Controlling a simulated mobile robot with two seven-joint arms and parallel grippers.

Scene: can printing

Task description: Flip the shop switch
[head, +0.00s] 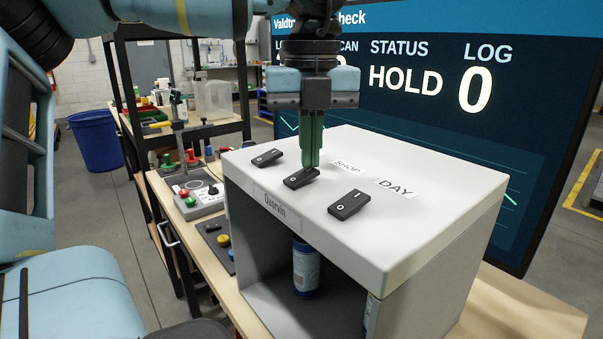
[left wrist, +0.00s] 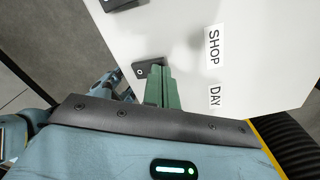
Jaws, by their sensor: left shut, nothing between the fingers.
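Three black rocker switches sit on top of a white box (head: 400,250). The middle switch (head: 297,181) is beside the SHOP label (head: 347,168); it also shows in the left wrist view (left wrist: 141,71), partly hidden by my fingers. The front right switch (head: 349,204) is beside the DAY label (head: 395,189). The back left switch (head: 267,158) has its label hidden or out of sight. My left gripper (head: 312,163) points down, shut and empty, with its green fingertips at the far right end of the middle switch. Whether they touch it is unclear. My right gripper is not in view.
The box is open in front, with a blue and white can (head: 306,268) inside. A large screen (head: 480,110) showing HOLD stands behind it. A workbench with a small control panel (head: 200,199) is at the left. The box top right of the labels is clear.

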